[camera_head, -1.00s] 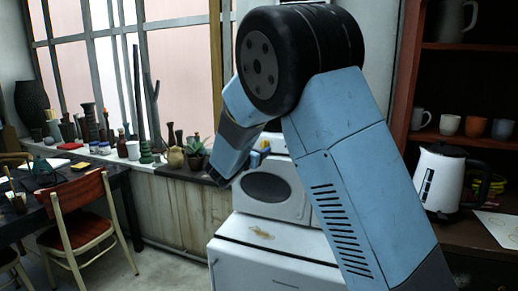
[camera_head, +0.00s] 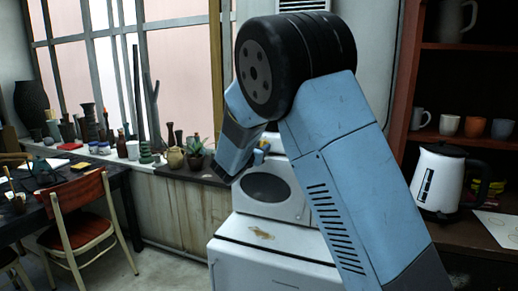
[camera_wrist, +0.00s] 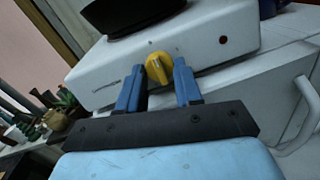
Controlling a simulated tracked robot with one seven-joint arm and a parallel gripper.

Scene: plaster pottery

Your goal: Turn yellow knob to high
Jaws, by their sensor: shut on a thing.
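The yellow knob (camera_wrist: 157,66) sits on the front of a white hot plate (camera_wrist: 215,42) in the wrist view. Its ridge looks tilted from the picture's vertical. My gripper (camera_wrist: 160,80) has its two blue fingers on either side of the knob and is shut on it. In the head view the hot plate (camera_head: 296,205) shows from above with its dark round burner. My arm hides part of it there. I cannot make out any marks for the knob's settings.
The hot plate stands on a white cabinet (camera_head: 262,262). A windowsill with pots and a small plant (camera_head: 195,146) lies to the left. A red chair (camera_head: 78,205) stands further left. A white kettle (camera_head: 440,182) is on the right shelf.

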